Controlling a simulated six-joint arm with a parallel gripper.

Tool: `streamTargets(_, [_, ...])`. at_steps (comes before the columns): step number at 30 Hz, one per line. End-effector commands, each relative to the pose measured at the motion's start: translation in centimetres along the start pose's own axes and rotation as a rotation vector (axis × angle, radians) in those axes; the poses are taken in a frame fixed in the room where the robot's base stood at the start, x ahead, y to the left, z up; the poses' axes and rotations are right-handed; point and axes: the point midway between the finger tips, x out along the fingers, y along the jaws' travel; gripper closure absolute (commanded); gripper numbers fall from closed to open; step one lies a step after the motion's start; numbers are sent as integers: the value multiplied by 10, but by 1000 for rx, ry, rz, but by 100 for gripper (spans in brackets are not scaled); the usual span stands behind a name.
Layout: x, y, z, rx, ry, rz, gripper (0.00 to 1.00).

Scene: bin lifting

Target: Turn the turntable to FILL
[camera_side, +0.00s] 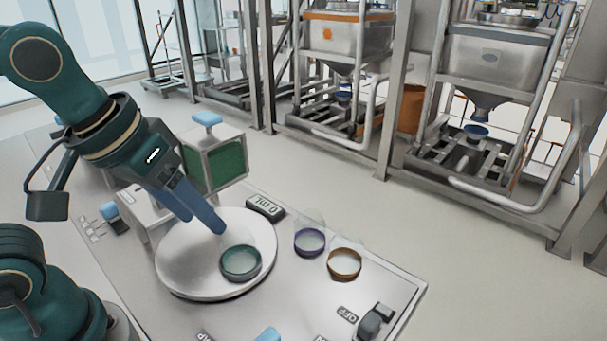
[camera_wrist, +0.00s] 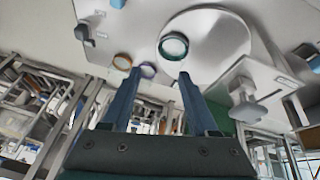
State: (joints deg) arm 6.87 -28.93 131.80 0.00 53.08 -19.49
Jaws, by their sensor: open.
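The turntable (camera_side: 190,255) is a round, pale disc on the grey work table. A clear dish with a green rim (camera_side: 240,262) sits on its right part; both also show in the wrist view, the disc (camera_wrist: 222,40) behind the dish (camera_wrist: 173,46). My gripper (camera_side: 203,223) has blue fingers, spread and empty, above the turntable to the upper left of the dish. In the wrist view the fingers (camera_wrist: 160,74) stand apart with nothing between them. I cannot make out a FILL label.
A display reading 0 mL (camera_side: 265,208) stands at the disc's upper right. A purple-rimmed dish (camera_side: 309,242) and an orange-rimmed dish (camera_side: 344,264) lie to the right. A dark knob (camera_side: 370,324) is near OFF. A green-sided box (camera_side: 217,160) with a blue handle stands behind.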

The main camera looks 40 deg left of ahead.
Motion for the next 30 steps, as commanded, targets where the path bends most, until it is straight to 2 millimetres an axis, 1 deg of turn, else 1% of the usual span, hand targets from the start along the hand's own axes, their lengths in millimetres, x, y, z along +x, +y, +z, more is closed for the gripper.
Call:
streamTargets(1, [6, 10, -1, 1, -41, 3, 40])
streamTargets(4, [17, 29, 0, -3, -114, 2, 40])
streamTargets(7, [33, 50, 6, 14, -193, -11, 40])
streamTargets(12, [60, 80, 29, 84, -310, -51, 40])
streamTargets(15, [72, 90, 45, 144, -359, -72, 40])
streamTargets(21, [84, 95, 66, 215, -413, -99, 40])
streamTargets(23, [87, 95, 69, 219, -414, -99, 40])
streamTargets(30, [114, 90, 80, 218, -415, -101, 40])
